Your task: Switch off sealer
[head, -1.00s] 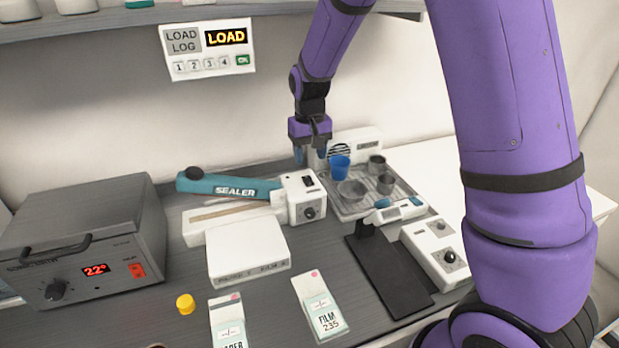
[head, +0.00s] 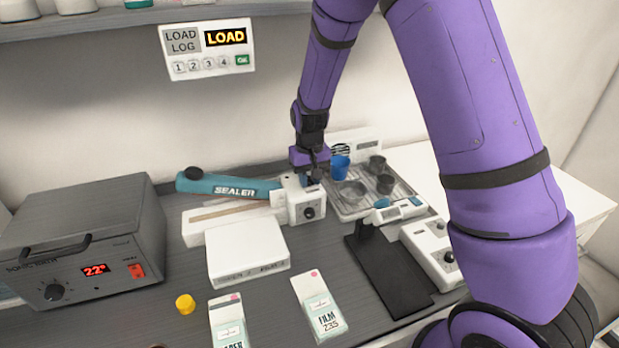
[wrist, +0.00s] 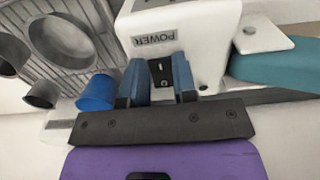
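The sealer has a teal lever arm (head: 230,188) marked SEALER and a white end housing (head: 306,207) with a dark knob on its front. In the wrist view the white housing (wrist: 205,25) carries a POWER label, and a black power switch (wrist: 161,70) lies below that label in the picture. My gripper (head: 308,180) is over the top of this housing. In the wrist view its two blue fingers (wrist: 160,82) stand apart with the switch visible between them. I cannot tell whether they touch the switch. The switch is hidden behind my gripper in the head view.
A blue cup (head: 340,168) stands close right of my gripper, on a grey tray (head: 350,212) with several metal cups. A grey heated box (head: 85,235) is at the left. A white box (head: 247,250) and film cartons (head: 318,305) lie in front.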

